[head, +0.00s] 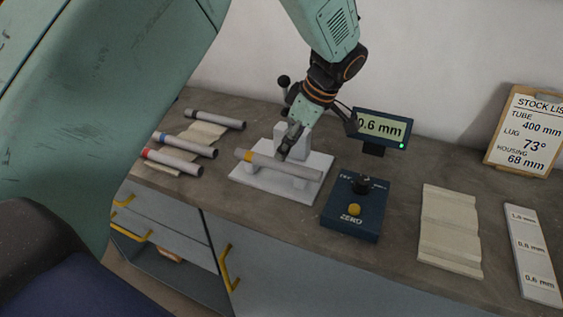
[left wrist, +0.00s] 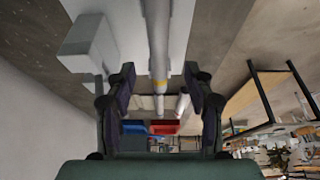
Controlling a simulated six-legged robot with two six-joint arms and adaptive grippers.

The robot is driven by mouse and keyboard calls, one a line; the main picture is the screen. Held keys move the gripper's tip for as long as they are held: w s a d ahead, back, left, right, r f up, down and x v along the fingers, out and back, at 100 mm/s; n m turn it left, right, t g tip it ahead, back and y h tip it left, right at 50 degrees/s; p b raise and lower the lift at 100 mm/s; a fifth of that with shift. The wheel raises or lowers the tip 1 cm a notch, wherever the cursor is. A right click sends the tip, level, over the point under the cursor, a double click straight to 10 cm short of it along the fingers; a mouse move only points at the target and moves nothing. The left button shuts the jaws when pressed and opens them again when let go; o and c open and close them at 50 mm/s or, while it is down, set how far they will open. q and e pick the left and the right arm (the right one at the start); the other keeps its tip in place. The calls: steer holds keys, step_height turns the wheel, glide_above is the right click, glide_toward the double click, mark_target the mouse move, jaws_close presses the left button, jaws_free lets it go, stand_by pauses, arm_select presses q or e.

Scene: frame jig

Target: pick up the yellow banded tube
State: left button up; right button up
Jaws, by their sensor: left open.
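The yellow banded tube (head: 280,164) is grey and lies across the white jig (head: 312,197), with its yellow band near its left end. My left gripper (head: 290,141) is open at the tube's middle, coming down from above. My right gripper is not in view.
A blue banded tube (head: 189,146), a red banded tube (head: 172,163) and a dark-ended tube (head: 214,120) lie to the left. A blue ZERO box (head: 350,222) and a 0.6 mm display (head: 380,127) stand close on the right. A pale ridged pad (head: 450,230) lies further right.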

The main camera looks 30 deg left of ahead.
mark_target(274, 159)
arm_select(q)
steer(key=shift+s+a+f, duration=0.15)
steer(key=shift+a+f, duration=0.05)
steer(key=shift+f, duration=0.3)
steer(key=a+f, duration=0.1)
steer(key=f, duration=0.1)
steer(key=a+f, duration=0.2)
steer(key=shift+a+f, duration=0.2)
steer(key=shift+w+d+f, duration=0.15)
steer(key=shift+w+f, duration=0.05)
steer(key=shift+d+r, duration=0.1)
steer(key=shift+d, duration=0.2)
steer(key=shift+s+a, duration=0.1)
steer(key=shift+a, duration=0.35)
steer(key=c, duration=0.3)
steer(key=shift+c, duration=0.8)
steer(key=shift+d, duration=0.35)
steer(key=c, duration=0.4)
steer(key=shift+c, duration=1)
steer(key=shift+a, duration=0.3)
jaws_close()
